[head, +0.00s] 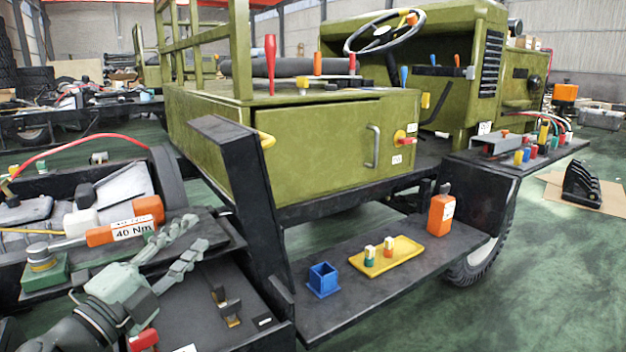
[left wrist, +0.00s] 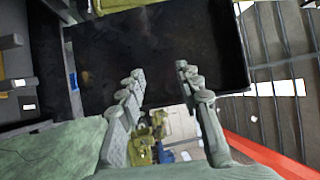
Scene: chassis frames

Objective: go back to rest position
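My left gripper (head: 193,236) comes in from the lower left in the head view. It is over the black work surface at the vehicle's left end. Its two fingers stand apart with nothing held between them. In the left wrist view the open fingers (left wrist: 159,71) point at a dark panel. My right gripper is in neither view. The task names no object.
An orange torque tool (head: 108,233) marked 40 Nm lies close by the left gripper. A slanted dark post (head: 247,190) stands just right of it. A lower shelf (head: 350,318) carries a blue box (head: 323,281), a yellow tray (head: 427,251) and an orange bottle (head: 440,216).

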